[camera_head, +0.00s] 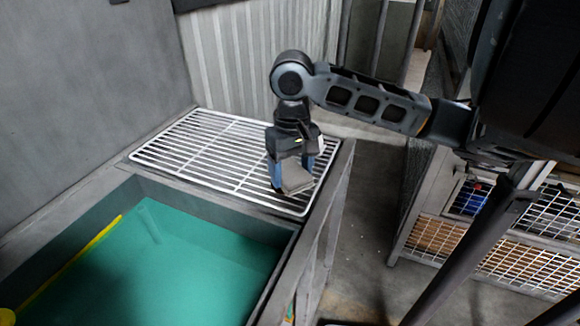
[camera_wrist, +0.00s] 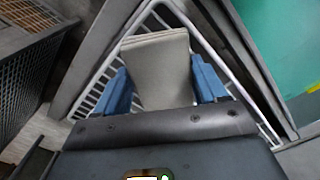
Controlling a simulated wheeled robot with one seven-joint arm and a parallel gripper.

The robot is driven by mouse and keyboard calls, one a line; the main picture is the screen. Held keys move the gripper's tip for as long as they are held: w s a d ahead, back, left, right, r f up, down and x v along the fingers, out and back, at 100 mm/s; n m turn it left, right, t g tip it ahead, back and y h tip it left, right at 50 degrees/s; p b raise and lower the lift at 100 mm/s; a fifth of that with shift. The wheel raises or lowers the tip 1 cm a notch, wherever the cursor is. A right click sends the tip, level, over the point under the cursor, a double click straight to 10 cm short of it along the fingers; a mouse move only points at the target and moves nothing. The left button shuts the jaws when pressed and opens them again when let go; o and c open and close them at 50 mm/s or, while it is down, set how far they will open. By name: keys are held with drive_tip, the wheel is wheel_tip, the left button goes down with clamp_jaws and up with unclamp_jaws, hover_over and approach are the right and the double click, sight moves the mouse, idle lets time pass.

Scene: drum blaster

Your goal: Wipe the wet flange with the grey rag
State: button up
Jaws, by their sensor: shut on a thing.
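My gripper (camera_head: 292,176) is over the right front corner of the white wire rack (camera_head: 187,150). Its blue fingers are shut on the grey rag (camera_head: 297,177), a folded, flat, pale grey block. In the wrist view the rag (camera_wrist: 157,70) sits between the two blue fingers of my gripper (camera_wrist: 160,88), with the rack bars behind and around it. I cannot tell whether the rag touches the rack. I cannot make out a wet flange in either view.
A basin with a teal floor (camera_head: 200,262) and a yellow strip (camera_head: 82,258) lies in front of the rack. A corrugated panel (camera_head: 255,60) stands behind. At right are wire-fronted crates (camera_head: 480,240), with bare floor (camera_head: 365,215) between.

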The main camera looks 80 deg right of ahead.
drive_tip(key=shift+w+d+p, duration=0.4)
drive_tip(key=shift+w+d, duration=1.05)
drive_tip(key=shift+d, duration=0.25)
drive_tip(key=shift+s+a, duration=1.45)
drive_tip(key=shift+a, duration=0.25)
drive_tip(key=shift+w, duration=0.1)
drive_tip(key=shift+w+d+p, duration=0.2)
drive_tip(key=shift+w+d, duration=0.5)
drive_tip(key=shift+d, duration=0.15)
drive_tip(key=shift+w+d+p, duration=0.2)
drive_tip(key=shift+w+d, duration=0.45)
drive_tip(key=shift+d, duration=0.2)
drive_tip(key=shift+s+a, duration=1.45)
drive_tip(key=shift+a, duration=0.25)
